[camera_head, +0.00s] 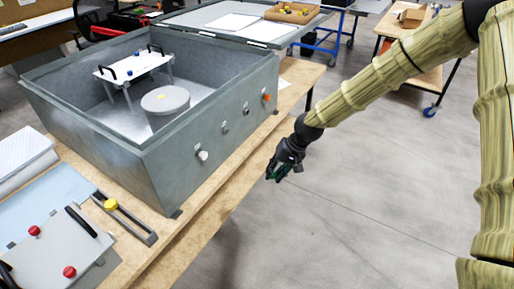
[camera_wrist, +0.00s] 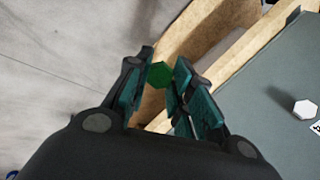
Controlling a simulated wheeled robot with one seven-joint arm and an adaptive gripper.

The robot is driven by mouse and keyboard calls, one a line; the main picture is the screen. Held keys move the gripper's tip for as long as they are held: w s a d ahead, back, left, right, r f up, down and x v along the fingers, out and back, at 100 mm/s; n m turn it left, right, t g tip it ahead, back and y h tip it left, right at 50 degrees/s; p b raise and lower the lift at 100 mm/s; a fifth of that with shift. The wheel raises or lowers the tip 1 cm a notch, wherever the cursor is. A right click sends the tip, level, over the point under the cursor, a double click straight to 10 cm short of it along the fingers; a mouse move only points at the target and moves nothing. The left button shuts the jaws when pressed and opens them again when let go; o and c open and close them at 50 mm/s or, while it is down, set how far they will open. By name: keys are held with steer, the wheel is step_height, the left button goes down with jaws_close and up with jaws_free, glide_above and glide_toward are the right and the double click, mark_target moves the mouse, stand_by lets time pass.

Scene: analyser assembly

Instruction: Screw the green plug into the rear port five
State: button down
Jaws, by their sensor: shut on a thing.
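The green plug (camera_wrist: 158,75) shows as a green hexagonal head between my gripper's fingertips in the wrist view. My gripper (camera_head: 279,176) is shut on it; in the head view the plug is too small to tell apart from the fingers. My gripper hangs over the floor, to the right of the grey metal box (camera_head: 130,150) and apart from it. The box's right-hand wall carries a white fitting (camera_head: 202,155), grey fittings (camera_head: 225,128) and an orange fitting (camera_head: 266,97). A white hexagonal fitting (camera_wrist: 305,109) shows in the wrist view. I cannot tell which port is five.
The box stands open on a wooden table (camera_head: 187,228), whose edge lies below my gripper in the wrist view. Inside are a grey cylinder (camera_head: 165,100) and a white plate with handles (camera_head: 133,65). A panel with red knobs (camera_head: 60,245) lies at front left. Floor beside the table is clear.

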steer(key=w+a+r+n+t+y+b, duration=0.3)
steer(key=n+b, duration=0.6)
steer(key=b, duration=0.3)
steer(key=w+a+r+n+t+y+b, duration=0.3)
steer(key=w+a+n+t+y+b, duration=0.3)
steer(key=b, duration=0.6)
steer(key=w+a+n+y, duration=0.1)
steer(key=w+a+n, duration=0.1)
steer(key=a+n, duration=0.1)
steer(key=shift+w+r+t+b, duration=0.2)
steer(key=shift+r+t+b, duration=0.1)
steer(key=shift+b, duration=0.05)
stand_by(2.4)
